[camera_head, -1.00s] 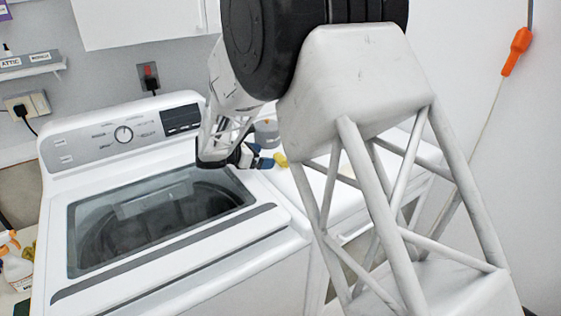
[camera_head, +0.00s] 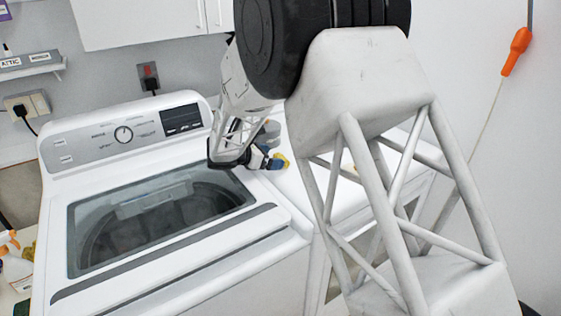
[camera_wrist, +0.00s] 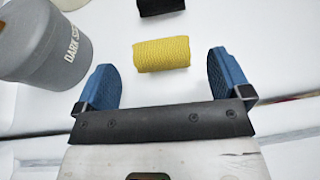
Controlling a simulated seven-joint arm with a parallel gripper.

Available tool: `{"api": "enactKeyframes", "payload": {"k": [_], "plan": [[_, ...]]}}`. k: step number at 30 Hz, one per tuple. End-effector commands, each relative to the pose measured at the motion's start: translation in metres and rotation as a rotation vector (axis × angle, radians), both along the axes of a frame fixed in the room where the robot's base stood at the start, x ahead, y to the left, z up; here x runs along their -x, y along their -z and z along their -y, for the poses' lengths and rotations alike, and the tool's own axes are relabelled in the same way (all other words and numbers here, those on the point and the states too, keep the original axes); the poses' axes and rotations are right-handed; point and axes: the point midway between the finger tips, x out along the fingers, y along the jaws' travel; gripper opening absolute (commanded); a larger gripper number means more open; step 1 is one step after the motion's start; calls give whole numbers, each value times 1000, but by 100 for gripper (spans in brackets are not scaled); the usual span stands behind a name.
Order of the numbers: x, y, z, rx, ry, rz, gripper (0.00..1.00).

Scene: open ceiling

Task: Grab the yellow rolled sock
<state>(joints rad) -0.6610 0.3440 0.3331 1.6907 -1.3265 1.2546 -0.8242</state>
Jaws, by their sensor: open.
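The yellow rolled sock (camera_wrist: 162,54) lies on a white top in the wrist view, just beyond the fingertips and roughly centred between them. My gripper (camera_wrist: 164,72) is open and empty, with its two blue fingers spread on either side of the space in front of the sock. In the head view, my gripper (camera_head: 268,162) is over the white machine to the right of the washer. A bit of the yellow sock (camera_head: 284,161) shows at the fingertips there; the rest is hidden.
A grey container (camera_wrist: 45,42) marked "DARK S…" stands close to the left finger. A black item (camera_wrist: 161,6) lies beyond the sock, and another yellow item (camera_wrist: 69,3) is at the top edge. The washer (camera_head: 285,222) stands left of the white machine.

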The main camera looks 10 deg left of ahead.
Motion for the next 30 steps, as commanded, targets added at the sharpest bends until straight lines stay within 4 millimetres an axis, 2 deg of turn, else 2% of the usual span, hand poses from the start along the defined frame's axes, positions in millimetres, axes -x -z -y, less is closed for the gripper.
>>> {"api": "enactKeyframes", "payload": {"k": [12, 30], "plan": [[-24, 16, 29, 0, 1, 0, 96], [-25, 17, 30, 0, 0, 0, 96]]}}
